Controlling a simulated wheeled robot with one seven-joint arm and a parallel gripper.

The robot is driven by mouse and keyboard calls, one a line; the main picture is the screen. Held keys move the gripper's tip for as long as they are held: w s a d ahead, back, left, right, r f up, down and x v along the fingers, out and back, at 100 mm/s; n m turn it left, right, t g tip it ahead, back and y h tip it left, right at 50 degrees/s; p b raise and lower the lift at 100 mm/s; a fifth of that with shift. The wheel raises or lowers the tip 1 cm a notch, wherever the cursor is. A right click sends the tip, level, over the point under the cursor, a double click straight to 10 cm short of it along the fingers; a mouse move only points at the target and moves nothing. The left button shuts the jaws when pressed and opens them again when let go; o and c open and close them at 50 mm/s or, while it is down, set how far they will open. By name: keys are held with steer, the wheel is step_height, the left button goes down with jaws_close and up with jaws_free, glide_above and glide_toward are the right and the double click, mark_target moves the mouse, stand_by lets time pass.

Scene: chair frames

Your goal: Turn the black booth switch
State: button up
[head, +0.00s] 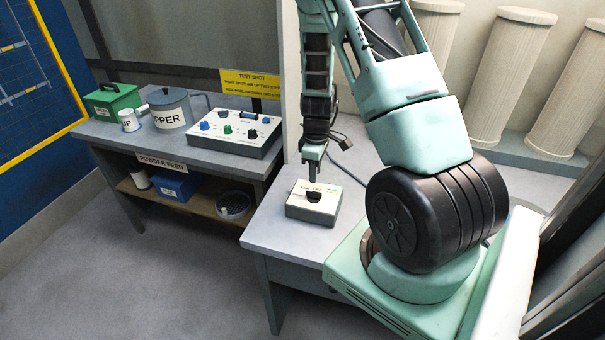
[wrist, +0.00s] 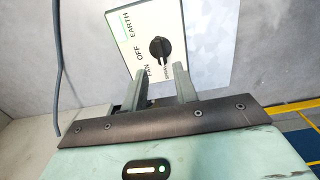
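The black booth switch is a rotary knob (head: 314,196) on top of a small white box (head: 298,207), which sits on the grey desk. In the wrist view the knob (wrist: 160,48) lies just beyond the fingertips, with the words OFF and EARTH printed beside it on the box (wrist: 138,20). My gripper (head: 312,179) points down over the box, close above the knob. In the wrist view its two fingers (wrist: 159,76) stand apart with nothing between them. I cannot tell from these views whether a fingertip touches the knob.
A grey control panel (head: 260,147) with coloured knobs, a hopper can (head: 170,117), a white cup (head: 129,120) and a green box (head: 108,100) stand on the left table. A dark cable (head: 346,170) runs behind the white box. Pale columns (head: 510,75) stand at the back right.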

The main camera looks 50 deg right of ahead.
mark_target(314, 192)
step_height(314, 192, down, 8)
steer(key=b, duration=0.6)
steer(key=shift+r, duration=0.15)
steer(key=c, duration=0.6)
